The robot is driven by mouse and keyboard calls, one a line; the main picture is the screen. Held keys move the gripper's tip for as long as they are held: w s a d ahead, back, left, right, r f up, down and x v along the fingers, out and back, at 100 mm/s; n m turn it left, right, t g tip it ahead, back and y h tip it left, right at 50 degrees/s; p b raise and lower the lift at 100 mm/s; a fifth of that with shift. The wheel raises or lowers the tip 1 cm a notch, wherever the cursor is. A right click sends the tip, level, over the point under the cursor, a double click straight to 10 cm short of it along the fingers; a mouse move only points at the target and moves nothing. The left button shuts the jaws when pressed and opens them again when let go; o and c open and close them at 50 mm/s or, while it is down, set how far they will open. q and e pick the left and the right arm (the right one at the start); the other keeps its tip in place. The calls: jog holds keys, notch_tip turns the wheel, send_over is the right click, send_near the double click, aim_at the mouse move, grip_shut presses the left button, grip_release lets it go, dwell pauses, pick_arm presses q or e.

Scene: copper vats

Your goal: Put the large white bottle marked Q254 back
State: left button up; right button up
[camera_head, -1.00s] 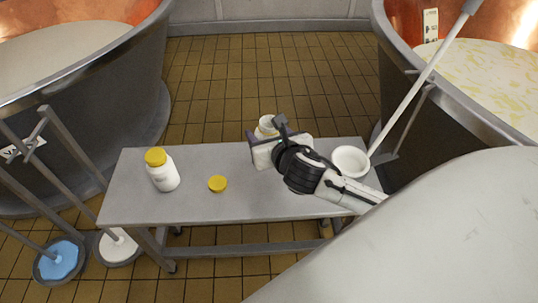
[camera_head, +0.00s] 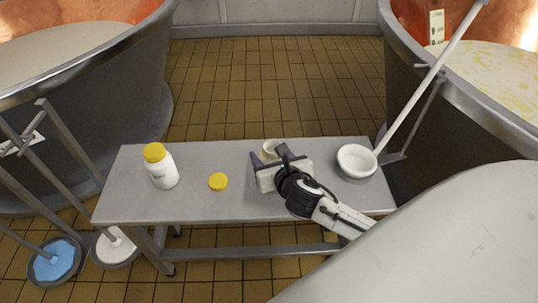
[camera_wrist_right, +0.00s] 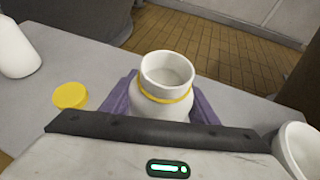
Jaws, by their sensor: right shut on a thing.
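An open white bottle (camera_wrist_right: 165,98) with a yellow ring below its wide mouth is between the purple fingers of my right gripper (camera_wrist_right: 165,103), which is shut on it. In the head view the bottle's rim (camera_head: 270,146) shows just behind my right gripper (camera_head: 268,165), over the grey bench. Its base is hidden, so I cannot tell if it touches the bench. A loose yellow cap (camera_head: 218,181) lies to its left. A white bottle with a yellow cap (camera_head: 163,168) stands upright farther left. I cannot read Q254 on either bottle. My left gripper is not in view.
The grey bench (camera_head: 200,207) has free room between the capped bottle and my right gripper. A white bowl (camera_head: 357,161) sits at its right, near a long pale pole (camera_head: 430,80). Copper vats (camera_head: 80,95) stand on both sides.

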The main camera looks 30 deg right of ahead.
jog(key=shift+f, duration=0.15)
jog(key=o, duration=1.3)
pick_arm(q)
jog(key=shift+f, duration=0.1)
pick_arm(e)
jog(key=shift+o, duration=0.2)
jog(key=shift+r, duration=0.25)
pick_arm(q)
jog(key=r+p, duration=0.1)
jog(key=p, duration=0.2)
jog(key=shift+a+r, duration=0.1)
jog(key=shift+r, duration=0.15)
pick_arm(e)
jog(key=v, duration=1.2)
